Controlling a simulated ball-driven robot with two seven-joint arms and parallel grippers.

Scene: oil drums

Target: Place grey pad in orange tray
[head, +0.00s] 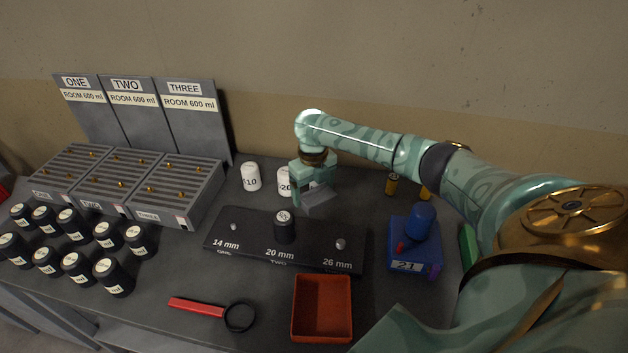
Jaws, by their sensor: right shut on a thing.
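The grey pad (320,204) is in the jaws of my right gripper (314,190), which is shut on it. The pad hangs tilted above the back edge of the black gauge board, to the right of the white "20" cylinder. The orange tray (321,338) is at the front of the table, below the board in the picture, and looks empty. My right arm comes in from the right and reaches over the table. My left gripper is not in view.
The black gauge board (255,248) carries a black cylinder (284,226) at its middle. White cylinders (251,177) stand behind it. A blue device (414,247) stands right, several black drums (76,268) left. A red-handled magnifier (205,308) lies left of the tray.

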